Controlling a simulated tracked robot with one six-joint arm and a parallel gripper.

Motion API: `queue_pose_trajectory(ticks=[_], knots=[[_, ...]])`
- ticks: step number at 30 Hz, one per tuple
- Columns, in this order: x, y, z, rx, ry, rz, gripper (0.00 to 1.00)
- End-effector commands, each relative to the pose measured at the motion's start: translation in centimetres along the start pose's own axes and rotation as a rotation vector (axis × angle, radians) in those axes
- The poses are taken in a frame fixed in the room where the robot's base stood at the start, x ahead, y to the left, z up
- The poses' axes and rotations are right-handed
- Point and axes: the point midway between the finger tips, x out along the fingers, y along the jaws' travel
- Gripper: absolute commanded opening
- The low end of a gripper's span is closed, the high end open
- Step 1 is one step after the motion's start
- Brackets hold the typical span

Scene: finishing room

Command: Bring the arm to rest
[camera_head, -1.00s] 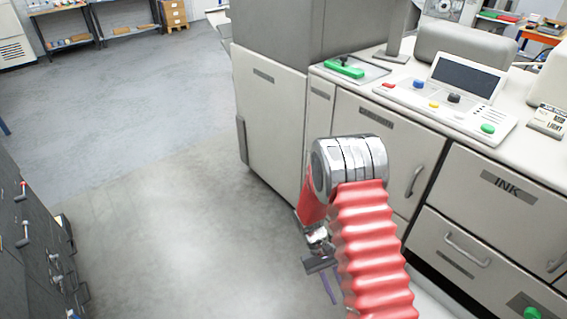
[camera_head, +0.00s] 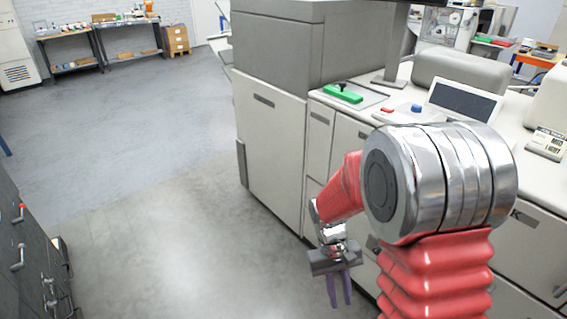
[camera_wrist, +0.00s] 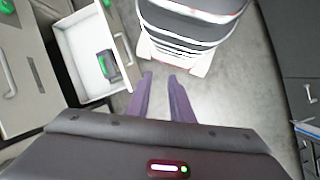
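My gripper (camera_head: 340,288) hangs over the bare floor in front of the pale machine cabinets, pointing down below my raised red arm. It also shows in the wrist view (camera_wrist: 160,78), where its two purple fingers stand apart with a clear gap and only floor between them. The gripper is open and empty. My arm's large silver joint stands close to the head camera and hides part of the cabinets and console.
In the wrist view an open drawer (camera_wrist: 82,48) holds a dark and green object (camera_wrist: 108,66), left of the fingers. A dark cabinet (camera_head: 35,255) stands at left. The console worktop carries a green-handled item (camera_head: 343,93). Floor between is clear.

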Motion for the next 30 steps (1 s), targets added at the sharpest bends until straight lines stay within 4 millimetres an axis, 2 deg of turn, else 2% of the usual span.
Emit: queue_pose_trajectory(ticks=[15,30], knots=[[-5.8,0.2,4.2,0.03,0.176,-0.056,0.2],[-10.1,0.3,8.5,0.07,0.348,-0.097,0.2]])
